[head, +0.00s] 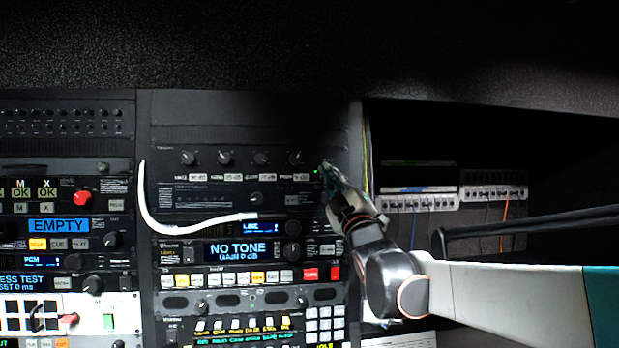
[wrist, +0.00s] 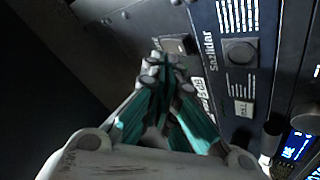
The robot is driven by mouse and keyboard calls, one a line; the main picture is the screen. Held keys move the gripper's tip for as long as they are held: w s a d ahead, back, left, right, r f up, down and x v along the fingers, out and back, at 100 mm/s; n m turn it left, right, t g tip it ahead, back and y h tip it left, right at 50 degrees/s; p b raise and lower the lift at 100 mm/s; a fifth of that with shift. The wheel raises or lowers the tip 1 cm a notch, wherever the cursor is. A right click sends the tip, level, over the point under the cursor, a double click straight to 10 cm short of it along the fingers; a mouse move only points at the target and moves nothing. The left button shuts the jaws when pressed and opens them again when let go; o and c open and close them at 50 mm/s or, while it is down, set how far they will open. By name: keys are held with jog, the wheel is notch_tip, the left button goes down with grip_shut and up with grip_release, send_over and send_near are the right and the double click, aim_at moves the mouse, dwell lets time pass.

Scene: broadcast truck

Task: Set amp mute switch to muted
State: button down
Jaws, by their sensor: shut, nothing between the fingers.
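The amp panel (head: 235,180) is a dark unit with a row of knobs and small readouts in the upper part of the middle rack. A small green light (head: 316,171) shows near its right end. My gripper (head: 327,166) is at that right end and covers part of the panel there. In the wrist view my gripper (wrist: 163,62) is shut and empty, its tips together close to a dark rectangular switch (wrist: 180,44) with a pale edge. This looks like the mute switch. I cannot tell whether the tips touch it, or its position.
A white cable (head: 170,226) loops across the left of the middle rack. Below the amp is a unit reading NO TONE (head: 238,250), with a row of buttons (head: 230,278) under it. A patch panel (head: 415,203) with cables sits right of my arm. The left rack holds a red knob (head: 82,198).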

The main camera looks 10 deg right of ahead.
jog(key=shift+w, duration=0.2)
jog(key=shift+w+f, duration=0.1)
jog(key=shift+w, duration=0.2)
jog(key=shift+w, duration=0.25)
dwell(0.7)
jog(key=shift+s, duration=0.1)
jog(key=shift+s, duration=0.7)
jog(key=s, duration=0.5)
jog(key=shift+r+p, duration=0.3)
jog(key=shift+r, duration=0.1)
jog(key=shift+w, duration=0.1)
